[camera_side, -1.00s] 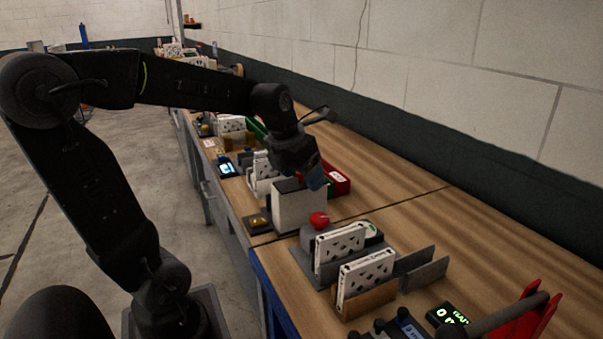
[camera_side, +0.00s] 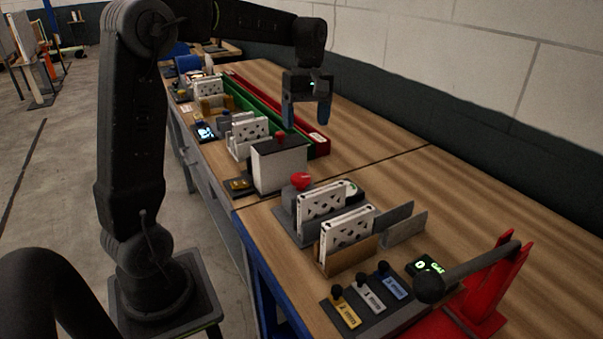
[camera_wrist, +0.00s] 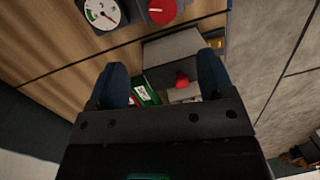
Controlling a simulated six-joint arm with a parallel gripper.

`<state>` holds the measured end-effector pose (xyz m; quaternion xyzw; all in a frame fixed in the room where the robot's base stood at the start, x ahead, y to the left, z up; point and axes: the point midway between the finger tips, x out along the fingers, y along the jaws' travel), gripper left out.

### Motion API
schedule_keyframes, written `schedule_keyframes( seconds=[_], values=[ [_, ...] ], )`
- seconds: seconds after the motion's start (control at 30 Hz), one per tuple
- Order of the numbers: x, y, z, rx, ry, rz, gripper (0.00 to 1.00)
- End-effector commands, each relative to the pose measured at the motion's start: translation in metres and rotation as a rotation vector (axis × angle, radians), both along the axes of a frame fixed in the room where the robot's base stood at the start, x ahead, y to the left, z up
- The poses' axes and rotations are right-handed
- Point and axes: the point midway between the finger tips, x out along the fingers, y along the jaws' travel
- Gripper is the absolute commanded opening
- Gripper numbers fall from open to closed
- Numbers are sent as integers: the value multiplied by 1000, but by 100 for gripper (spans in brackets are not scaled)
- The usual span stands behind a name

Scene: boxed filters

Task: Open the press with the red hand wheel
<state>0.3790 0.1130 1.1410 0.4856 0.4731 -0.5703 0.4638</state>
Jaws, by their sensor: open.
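A red round knob, which looks like the hand wheel (camera_side: 300,181), sits on a grey unit behind the white slotted cartridges. In the wrist view the red wheel (camera_wrist: 162,10) is at the top edge beside a white dial gauge (camera_wrist: 102,13). I cannot tell clearly which body is the press. My gripper (camera_side: 306,116) is open and empty, pointing down above the bench, behind the wheel and well above it. In the wrist view its blue fingers (camera_wrist: 163,70) are spread over a grey-white box (camera_wrist: 175,47) and a smaller red knob (camera_wrist: 182,79).
The white-sided box (camera_side: 279,168) with a red knob on top stands near the wheel. Green (camera_side: 250,108) and red (camera_side: 318,139) rails run along the bench. A red frame with a black lever (camera_side: 480,268) stands front right. The bench's wall side is mostly clear.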

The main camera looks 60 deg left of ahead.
Motion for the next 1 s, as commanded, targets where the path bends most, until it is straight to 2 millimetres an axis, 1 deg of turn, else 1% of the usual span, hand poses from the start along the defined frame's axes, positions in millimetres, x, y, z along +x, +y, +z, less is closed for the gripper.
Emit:
schedule_keyframes(
  seconds=[0.03,0.2,0.3,0.4,0.53,0.63,0.73,0.87,1.0],
  values=[
    [6,2,-2,-23,24,-121,74],
    [20,6,-6,-135,90,-556,74],
    [27,8,-8,-204,112,-766,74],
    [31,10,-9,-262,124,-920,74],
    [34,10,-10,-305,129,-1030,74],
    [33,10,-12,-316,129,-1058,74],
    [30,9,-19,-318,130,-1060,74],
    [23,6,-37,-319,131,-1057,74],
    [12,2,-63,-319,131,-1056,74]
  ],
)
